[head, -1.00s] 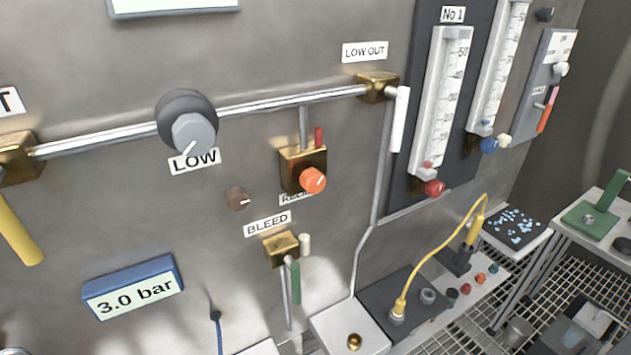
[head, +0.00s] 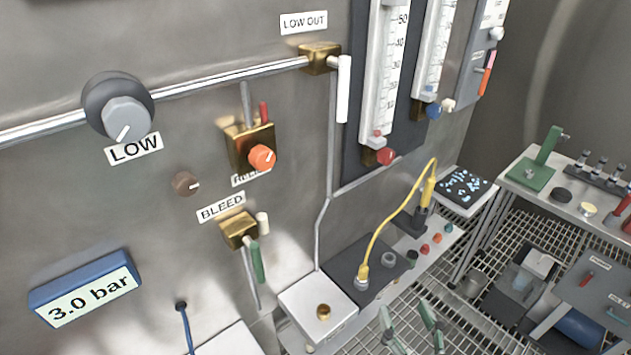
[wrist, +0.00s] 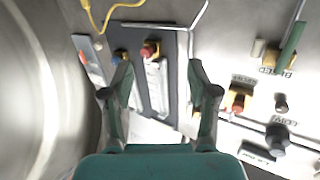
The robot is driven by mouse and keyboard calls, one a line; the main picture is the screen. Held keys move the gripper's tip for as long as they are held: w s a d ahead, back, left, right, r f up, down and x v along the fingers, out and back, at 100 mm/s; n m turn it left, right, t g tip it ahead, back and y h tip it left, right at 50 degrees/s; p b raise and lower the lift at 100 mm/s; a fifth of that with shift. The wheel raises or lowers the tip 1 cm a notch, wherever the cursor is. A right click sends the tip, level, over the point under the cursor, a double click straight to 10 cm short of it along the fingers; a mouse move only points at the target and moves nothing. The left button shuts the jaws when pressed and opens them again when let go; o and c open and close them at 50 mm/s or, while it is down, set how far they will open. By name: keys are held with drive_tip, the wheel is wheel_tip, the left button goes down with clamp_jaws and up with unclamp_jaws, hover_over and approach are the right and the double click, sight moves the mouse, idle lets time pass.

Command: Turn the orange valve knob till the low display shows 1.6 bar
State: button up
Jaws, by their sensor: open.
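The orange valve knob (head: 262,157) sits on a brass block on the steel wall, above a partly hidden label that seems to read RELIEF. It also shows right of my fingers in the wrist view (wrist: 238,101), which is upside down. The low display (head: 85,288) is a blue box at lower left in the head view and reads 3.0 bar. My gripper (head: 408,318) has green fingers at the bottom edge of the head view. In the wrist view my gripper (wrist: 160,78) is open and empty, apart from the knob.
A grey LOW knob (head: 127,118) sits on the pipe left of the orange knob. A small brown knob (head: 186,183) and a BLEED valve (head: 238,229) are close by. Flow tubes (head: 384,70) stand to the right. A yellow cable (head: 385,220) arches over the bench.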

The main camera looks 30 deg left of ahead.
drive_tip(key=a+r+n+g+y, duration=0.3)
drive_tip(key=a+r+n+y, duration=0.15)
drive_tip(key=a+r, duration=0.5)
drive_tip(key=n+g+y, duration=0.2)
drive_tip(key=n+g, duration=0.2)
drive_tip(key=n, duration=0.2)
approach(266, 161)
drive_tip(key=x, duration=1)
drive_tip(key=shift+a, duration=0.1)
drive_tip(key=shift+c, duration=0.3)
clamp_jaws()
